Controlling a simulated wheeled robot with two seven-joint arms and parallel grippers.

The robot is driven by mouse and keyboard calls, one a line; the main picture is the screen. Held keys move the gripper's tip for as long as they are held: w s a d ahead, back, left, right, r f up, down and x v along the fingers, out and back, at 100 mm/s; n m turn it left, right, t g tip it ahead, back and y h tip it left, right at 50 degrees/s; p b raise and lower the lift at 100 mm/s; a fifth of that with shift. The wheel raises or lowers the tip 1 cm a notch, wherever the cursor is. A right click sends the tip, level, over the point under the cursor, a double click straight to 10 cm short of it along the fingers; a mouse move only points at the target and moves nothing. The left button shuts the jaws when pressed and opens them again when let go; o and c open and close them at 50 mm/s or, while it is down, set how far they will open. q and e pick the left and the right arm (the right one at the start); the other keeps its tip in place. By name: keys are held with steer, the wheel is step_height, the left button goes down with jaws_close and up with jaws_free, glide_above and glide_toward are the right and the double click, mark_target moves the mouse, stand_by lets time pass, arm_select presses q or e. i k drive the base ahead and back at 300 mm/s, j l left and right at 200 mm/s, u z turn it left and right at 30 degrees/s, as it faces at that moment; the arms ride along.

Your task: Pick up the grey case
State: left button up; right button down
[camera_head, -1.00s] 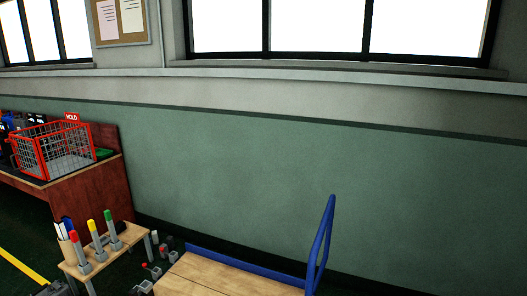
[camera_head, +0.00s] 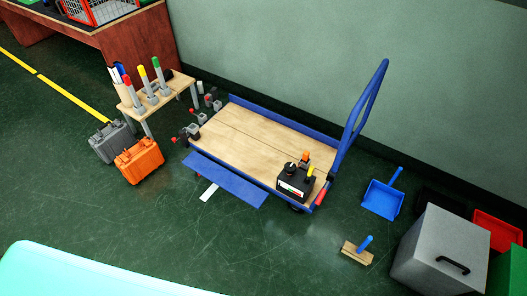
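The grey case (camera_head: 107,141) stands on the dark green floor at the left, with a handle on top. An orange case (camera_head: 140,160) stands close beside it at its right and front. Neither of my grippers shows in the head view, so nothing is seen holding the grey case.
A small wooden table (camera_head: 171,89) with red, yellow and green markers stands behind the cases. A flat cart (camera_head: 250,128) with a blue handle and a black device (camera_head: 294,184) is in the middle. A dustpan (camera_head: 382,199), a brush (camera_head: 357,252) and a grey box (camera_head: 440,252) are at the right.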

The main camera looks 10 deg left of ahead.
mark_target(110, 143)
steer(key=u, duration=1.65)
steer(key=i+j+u, duration=0.3)
steer(key=i, duration=0.35)
steer(key=i+u, duration=0.3)
steer(key=i, duration=0.4)
steer(key=i+u, duration=0.3)
steer(key=i, duration=1.35)
steer(key=i+z, duration=0.3)
steer(key=i, duration=0.25)
steer(key=i+j+z, duration=0.15)
steer(key=i+z, duration=0.2)
steer(key=i, duration=0.15)
steer(key=i+j+z, duration=0.3)
steer(key=i, duration=0.2)
